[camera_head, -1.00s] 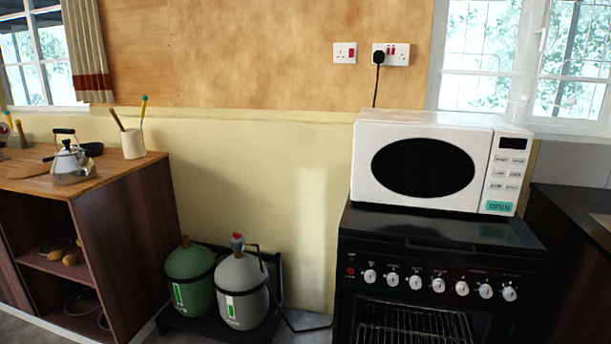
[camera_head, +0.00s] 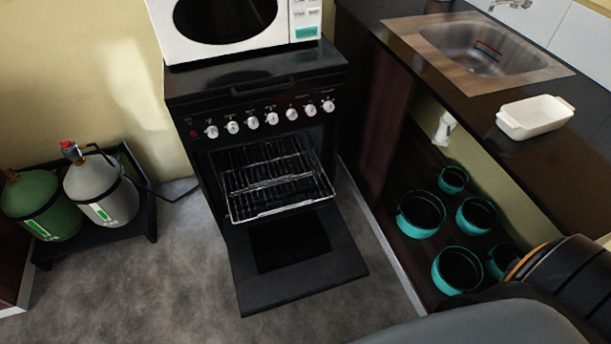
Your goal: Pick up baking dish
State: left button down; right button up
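A white rectangular baking dish (camera_head: 536,115) with small end handles sits on the dark countertop at the right, in front of the sink. It looks empty and stands upright. Neither of my grippers shows in the head view. A dark rounded part of my own body fills the lower right corner, well below the dish.
A black oven (camera_head: 262,150) stands with its door (camera_head: 300,285) down and a rack pulled out. A microwave (camera_head: 185,35) is on top. A sink (camera_head: 480,50) is behind the dish. Teal pots (camera_head: 421,213) sit under the counter. Gas cylinders (camera_head: 105,195) stand left.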

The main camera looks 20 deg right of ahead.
aim_at(527, 118)
jog(key=z, duration=2.15)
